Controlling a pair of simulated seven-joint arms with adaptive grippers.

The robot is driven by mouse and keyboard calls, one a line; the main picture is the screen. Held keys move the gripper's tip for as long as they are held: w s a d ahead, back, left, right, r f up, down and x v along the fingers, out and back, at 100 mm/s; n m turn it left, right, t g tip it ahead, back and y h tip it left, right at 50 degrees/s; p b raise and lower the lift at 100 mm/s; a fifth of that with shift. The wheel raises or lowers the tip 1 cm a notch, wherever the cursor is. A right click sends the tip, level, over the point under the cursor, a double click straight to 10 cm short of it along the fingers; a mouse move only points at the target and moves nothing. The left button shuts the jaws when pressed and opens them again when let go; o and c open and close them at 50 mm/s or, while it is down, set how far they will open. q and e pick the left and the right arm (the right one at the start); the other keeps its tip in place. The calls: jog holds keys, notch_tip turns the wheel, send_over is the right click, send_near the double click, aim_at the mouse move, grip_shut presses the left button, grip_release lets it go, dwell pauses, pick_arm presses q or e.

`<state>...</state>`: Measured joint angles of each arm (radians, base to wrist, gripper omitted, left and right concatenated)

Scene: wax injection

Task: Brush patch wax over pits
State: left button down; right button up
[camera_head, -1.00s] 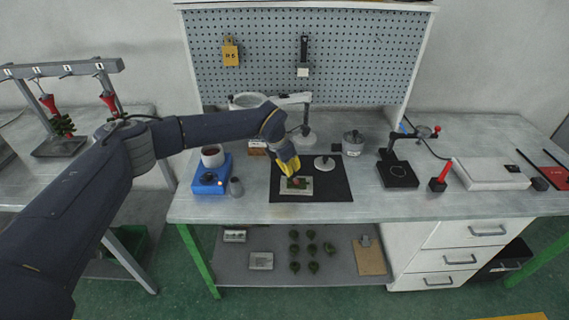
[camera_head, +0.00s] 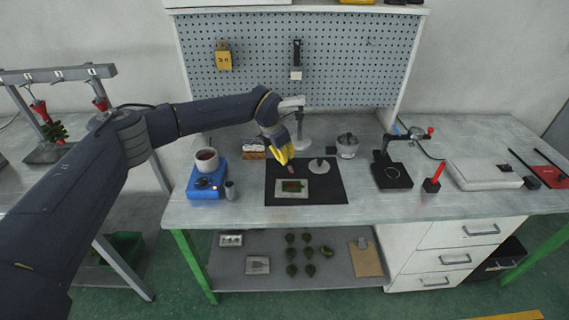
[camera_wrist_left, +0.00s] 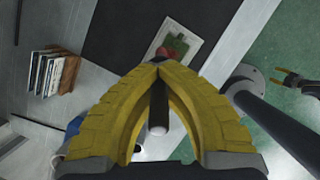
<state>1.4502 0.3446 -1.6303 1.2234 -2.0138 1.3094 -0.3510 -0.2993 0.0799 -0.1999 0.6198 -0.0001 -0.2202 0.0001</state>
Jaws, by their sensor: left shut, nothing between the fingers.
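A pale block with a green patterned patch (camera_head: 293,187) lies on the black mat (camera_head: 335,192); part of it shows beyond my fingertips in the left wrist view (camera_wrist_left: 187,42). My left gripper (camera_head: 289,160) has its yellow fingers shut above the mat, just behind the block. In the wrist view a dark rod with a pale end (camera_wrist_left: 158,115) shows between the fingers, and a reddish tip (camera_wrist_left: 163,53) shows at the fingertips; I cannot tell whether the rod is gripped. A pot of dark red wax (camera_head: 207,160) stands on a blue heater (camera_head: 205,186).
A round pale stand (camera_head: 321,167) with a green piece is on the mat's right. A grey cup (camera_head: 231,190) stands beside the heater. A lidded jar (camera_head: 347,146) and a black device (camera_head: 391,174) are further right. Bare bench lies along the front edge.

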pick_arm(q)
jog(key=shift+r, duration=1.75)
jog(key=shift+f, duration=0.1)
jog(key=shift+f, duration=0.25)
jog(key=shift+d+r, duration=0.15)
jog(key=shift+r, duration=0.1)
